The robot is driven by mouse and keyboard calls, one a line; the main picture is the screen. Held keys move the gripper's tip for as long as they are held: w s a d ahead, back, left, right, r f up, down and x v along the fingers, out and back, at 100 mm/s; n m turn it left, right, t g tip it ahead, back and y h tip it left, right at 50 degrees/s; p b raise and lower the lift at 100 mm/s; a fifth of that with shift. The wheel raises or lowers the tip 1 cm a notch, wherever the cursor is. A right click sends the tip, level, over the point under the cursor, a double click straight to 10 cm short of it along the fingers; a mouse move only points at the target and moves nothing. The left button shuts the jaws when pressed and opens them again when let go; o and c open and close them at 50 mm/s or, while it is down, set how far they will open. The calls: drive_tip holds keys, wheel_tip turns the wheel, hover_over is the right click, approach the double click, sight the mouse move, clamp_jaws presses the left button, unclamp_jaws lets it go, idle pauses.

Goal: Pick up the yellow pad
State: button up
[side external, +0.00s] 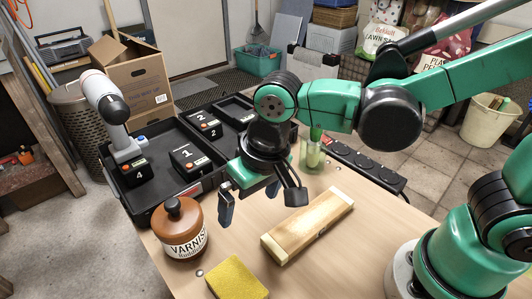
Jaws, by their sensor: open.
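The yellow pad (237,279) lies flat on the wooden table near the front edge of the side external view. It stands free, in front of the varnish bottle and the wooden block. My gripper (250,204) hangs over the table behind the pad, with its fingers apart and pointing down. Nothing is seen between the fingers. The pad is clear of the gripper, nearer the camera.
A brown varnish bottle (182,228) stands left of the pad. A wooden block (307,226) lies right of the gripper. A black tray (160,205) with numbered boxes is behind. A power strip (368,164) and a green glass (312,155) stand at the back.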

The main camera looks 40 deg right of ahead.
drive_tip(key=g+h, duration=0.1)
drive_tip(key=g, duration=0.1)
hover_over(234, 282)
wheel_tip(234, 282, down, 4)
drive_tip(key=shift+r, duration=0.1)
drive_tip(key=shift+f, duration=2.85)
drive_tip(key=c, duration=1.2)
drive_tip(key=shift+r, duration=0.15)
wheel_tip(234, 282, up, 20)
drive_tip(key=shift+f, duration=0.1)
